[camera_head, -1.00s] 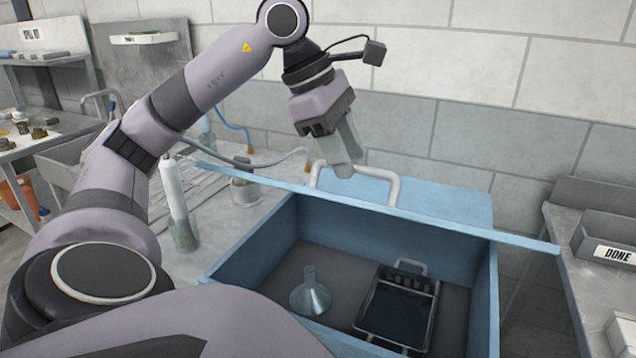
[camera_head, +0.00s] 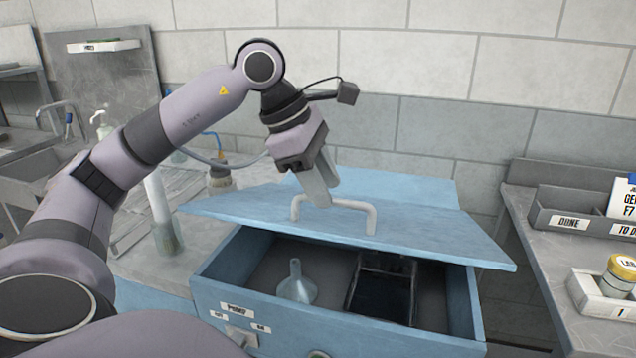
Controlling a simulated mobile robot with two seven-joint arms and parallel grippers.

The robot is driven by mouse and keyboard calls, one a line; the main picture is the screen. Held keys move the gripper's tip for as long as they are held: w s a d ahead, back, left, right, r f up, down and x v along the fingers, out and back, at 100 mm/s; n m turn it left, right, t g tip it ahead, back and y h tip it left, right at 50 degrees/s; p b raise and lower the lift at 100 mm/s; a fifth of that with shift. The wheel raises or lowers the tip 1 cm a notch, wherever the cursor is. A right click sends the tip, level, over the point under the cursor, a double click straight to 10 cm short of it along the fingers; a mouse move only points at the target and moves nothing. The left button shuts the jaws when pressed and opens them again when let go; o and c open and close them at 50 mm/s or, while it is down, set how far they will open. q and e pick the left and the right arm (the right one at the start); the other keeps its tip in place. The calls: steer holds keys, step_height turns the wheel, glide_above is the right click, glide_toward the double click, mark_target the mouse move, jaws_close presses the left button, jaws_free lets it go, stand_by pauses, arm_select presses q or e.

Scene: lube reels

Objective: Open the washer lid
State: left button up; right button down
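The washer (camera_head: 255,290) is a blue box with labels on its front. Its flat blue lid (camera_head: 440,240) stands partly open, tilted above the box, with its top face in view. A pale bar handle (camera_head: 372,218) stands up from the lid. My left gripper (camera_head: 322,203) points down at the handle, its fingertips overlapping the left part of the bar. The view does not show whether the fingers are closed around it. Inside the washer are a clear funnel (camera_head: 297,285) and a dark basket (camera_head: 383,295), partly under the lid. My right gripper is not in view.
A bottle (camera_head: 162,215) stands on the metal counter left of the washer. On the right bench are a grey bin (camera_head: 565,222) labelled DONE and a white tray (camera_head: 605,297) holding a yellow-capped jar (camera_head: 620,272). A tiled wall is behind.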

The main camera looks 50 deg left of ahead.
arm_select(q)
steer(key=a+r+p, duration=0.3)
steer(key=r+p, duration=0.1)
steer(key=r, duration=0.3)
steer(key=shift+s+a+r, duration=0.2)
steer(key=shift+r, duration=0.05)
stand_by(0.7)
steer(key=shift+s, duration=0.1)
stand_by(0.7)
